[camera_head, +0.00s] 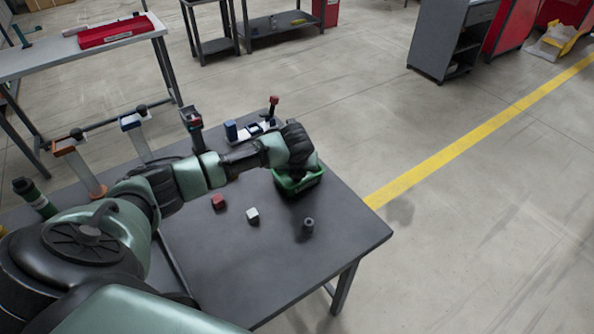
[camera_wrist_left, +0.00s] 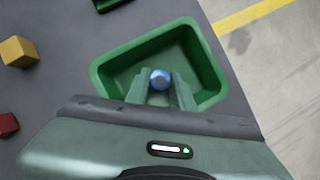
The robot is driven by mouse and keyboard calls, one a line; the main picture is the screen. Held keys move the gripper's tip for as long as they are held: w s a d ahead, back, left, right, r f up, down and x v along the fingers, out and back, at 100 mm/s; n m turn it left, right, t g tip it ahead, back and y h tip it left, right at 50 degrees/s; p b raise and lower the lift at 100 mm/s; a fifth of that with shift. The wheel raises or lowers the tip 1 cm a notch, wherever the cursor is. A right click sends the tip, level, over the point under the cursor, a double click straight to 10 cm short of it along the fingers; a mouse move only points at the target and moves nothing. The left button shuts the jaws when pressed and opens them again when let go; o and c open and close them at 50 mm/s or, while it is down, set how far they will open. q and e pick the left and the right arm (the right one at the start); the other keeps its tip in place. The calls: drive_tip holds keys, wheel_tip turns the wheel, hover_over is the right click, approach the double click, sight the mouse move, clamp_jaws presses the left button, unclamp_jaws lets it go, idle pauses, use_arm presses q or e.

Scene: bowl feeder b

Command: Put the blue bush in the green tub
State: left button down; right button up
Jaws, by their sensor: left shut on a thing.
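The green tub (camera_head: 312,181) sits on the dark table near its right edge; my left arm hides part of it in the head view. In the left wrist view the tub (camera_wrist_left: 98,72) is open at the top. The blue bush (camera_wrist_left: 160,79) is round with a dark centre. My left gripper (camera_wrist_left: 162,90) is shut on the bush and holds it over the tub's inside. I cannot tell how high it is above the tub's floor. In the head view the gripper's fingers and the bush are hidden behind the wrist. My right gripper is not in view.
A red block (camera_head: 218,201), a whitish block (camera_head: 252,215) and a dark grey cylinder (camera_head: 308,229) stand on the table. A yellow block (camera_wrist_left: 18,51) shows in the left wrist view. Several upright feeders, one with a blue top (camera_head: 133,121), line the far left side. The table's front is clear.

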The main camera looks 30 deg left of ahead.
use_arm(q)
drive_tip(key=c, duration=1.2)
unclamp_jaws()
drive_tip(key=shift+f, duration=0.1)
drive_tip(key=shift+r, duration=0.3)
drive_tip(key=v, duration=1.2)
drive_tip(key=shift+f, duration=0.1)
